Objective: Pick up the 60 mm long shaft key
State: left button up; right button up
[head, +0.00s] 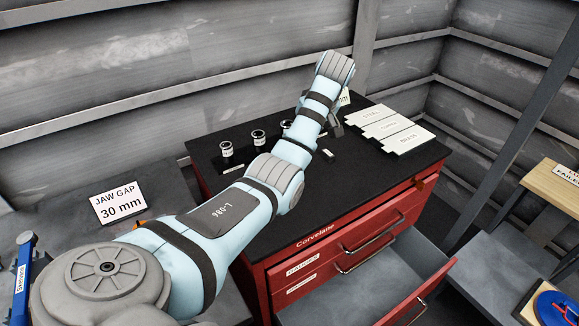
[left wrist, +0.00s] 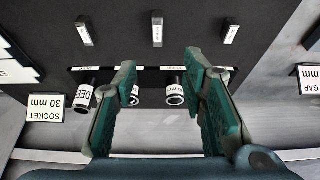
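Three small pale bar-shaped keys lie spaced apart on the black top in the left wrist view: a left one (left wrist: 84,32), a middle one (left wrist: 157,30) and a right one (left wrist: 231,28). Their markings are too small to read, so I cannot tell which is 60 mm. In the head view one small pale piece (head: 328,153) shows beside my arm; the arm may hide others. My left gripper (left wrist: 160,72) is open and empty above the top, its teal-padded fingers apart, with the keys beyond the tips. In the head view it is mostly hidden by the wrist. My right gripper is out of view.
Labelled dark cylinders (head: 226,152) stand in a row on the red cabinet (head: 320,262). White plates (head: 397,135) lie at the right of its top. A lower drawer (head: 375,290) is open. A jaw gap sign (head: 117,202) stands at left. Clear black surface surrounds the keys.

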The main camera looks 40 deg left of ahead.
pick_arm(q)
jog(key=b+x, duration=0.1)
jog(key=x, duration=0.3)
jog(key=b+x, duration=0.2)
jog(key=x, duration=0.3)
jog(key=b+x, duration=0.1)
jog(key=x, duration=0.4)
jog(key=shift+w+d+f, duration=0.2)
jog(key=shift+d+f, duration=0.05)
grip_shut()
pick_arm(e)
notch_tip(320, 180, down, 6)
